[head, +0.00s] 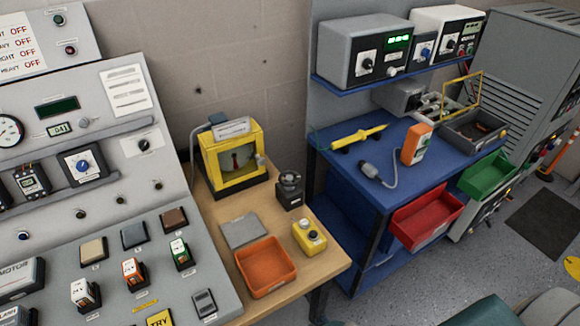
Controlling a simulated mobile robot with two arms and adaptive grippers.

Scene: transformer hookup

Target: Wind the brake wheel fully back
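I cannot clearly make out a brake wheel. A small dark unit with a round top (290,180) stands on the wooden bench beside the yellow-framed device (236,157); I cannot tell whether that round top is a wheel. Neither of my grippers is in view, and nothing in view is being held.
The wooden bench (215,222) also holds an orange tray (265,266), a grey plate (241,231) and a yellow button box (309,237). A grey control panel (105,190) stands at left. A blue workbench (345,165) with red (428,217) and green bins (488,176) stands right.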

